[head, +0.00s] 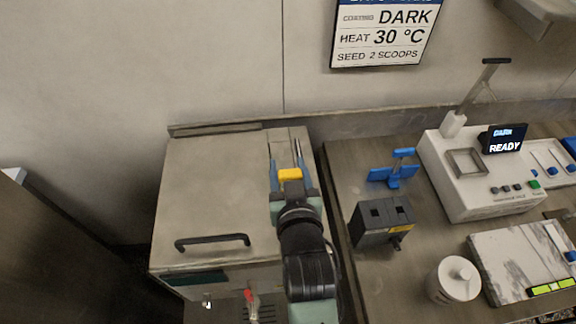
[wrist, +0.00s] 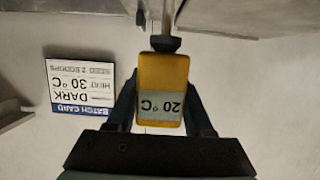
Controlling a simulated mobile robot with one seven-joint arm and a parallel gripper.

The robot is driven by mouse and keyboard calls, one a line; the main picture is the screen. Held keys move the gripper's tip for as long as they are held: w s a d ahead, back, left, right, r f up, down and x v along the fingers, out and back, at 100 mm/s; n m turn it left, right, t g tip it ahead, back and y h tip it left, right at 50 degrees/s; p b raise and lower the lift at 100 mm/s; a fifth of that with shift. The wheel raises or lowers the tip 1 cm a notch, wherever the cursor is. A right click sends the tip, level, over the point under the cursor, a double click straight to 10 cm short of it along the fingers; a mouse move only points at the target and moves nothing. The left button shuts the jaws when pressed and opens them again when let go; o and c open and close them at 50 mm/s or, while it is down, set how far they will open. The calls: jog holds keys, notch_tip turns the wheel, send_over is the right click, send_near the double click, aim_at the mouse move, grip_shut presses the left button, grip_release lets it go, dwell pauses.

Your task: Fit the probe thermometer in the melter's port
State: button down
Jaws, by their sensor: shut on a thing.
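The probe thermometer has a yellow body (head: 290,175) and a thin metal stem. In the wrist view its body (wrist: 162,80) shows a "20 °C" display, upside down, with a dark collar at the stem's base. My gripper (head: 291,180) is shut on the body, one blue finger on each side. The stem runs out of the top of the wrist view, so its tip is hidden there. In the head view the gripper is over the right part of a grey cabinet (head: 205,190) with a black handle, apparently the melter. I cannot make out the port or whether the stem touches it.
The batch card (head: 385,35) hangs on the wall.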

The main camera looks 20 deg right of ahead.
jog(key=shift+f+b, duration=1.85)
jog(key=shift+f, duration=0.6)
jog(key=shift+c, duration=1)
grip_release()
jog(key=b+v, duration=0.2)
jog(key=v, duration=1.1)
